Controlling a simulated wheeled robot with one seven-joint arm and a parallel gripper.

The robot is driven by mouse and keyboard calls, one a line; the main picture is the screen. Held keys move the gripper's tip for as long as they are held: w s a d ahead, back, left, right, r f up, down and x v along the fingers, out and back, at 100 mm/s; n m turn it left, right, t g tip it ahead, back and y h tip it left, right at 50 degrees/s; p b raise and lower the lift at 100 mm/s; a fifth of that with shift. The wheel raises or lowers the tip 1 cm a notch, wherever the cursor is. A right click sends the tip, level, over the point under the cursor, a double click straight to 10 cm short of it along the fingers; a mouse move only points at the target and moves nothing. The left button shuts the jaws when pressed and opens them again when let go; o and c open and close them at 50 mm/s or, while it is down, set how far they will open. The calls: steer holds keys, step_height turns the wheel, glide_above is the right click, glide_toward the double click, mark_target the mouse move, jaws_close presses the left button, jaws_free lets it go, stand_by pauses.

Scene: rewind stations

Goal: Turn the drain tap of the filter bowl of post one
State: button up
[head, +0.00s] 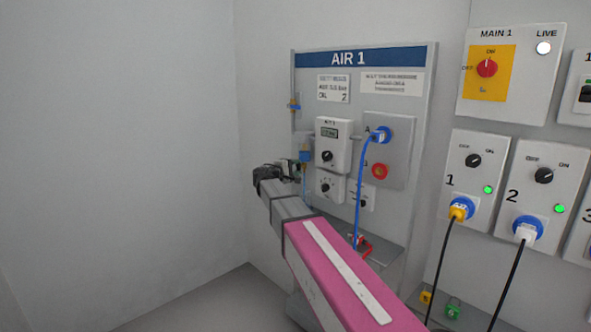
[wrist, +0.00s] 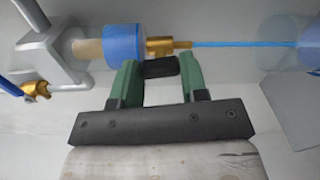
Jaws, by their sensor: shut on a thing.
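The AIR 1 post (head: 362,57) is a grey panel in the middle of the head view. Its filter bowl (wrist: 124,45), with a blue band, lies sideways at the top of the wrist view. The brass drain tap (wrist: 158,47) sticks out of the bowl's end and has a black handle (wrist: 160,67). My gripper (wrist: 160,72) has its two green fingers shut on the black handle, one on each side. A thin blue line (wrist: 235,43), a tube or a stream, runs from the tap. In the head view my arm partly hides this spot, and the blue bowl (head: 305,156) shows small.
A translucent blue cylinder (wrist: 290,43) is at the far end of the blue line. A second brass fitting (wrist: 38,90) is at left. A blue hose (head: 362,190) hangs from the panel near my arm. Electrical boxes (head: 475,175) with cables stand at right. The left wall is bare.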

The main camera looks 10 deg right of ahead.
steer(key=shift+m, duration=0.4)
steer(key=o, duration=0.9)
steer(key=v, duration=1.1)
steer(key=shift+s, duration=0.1)
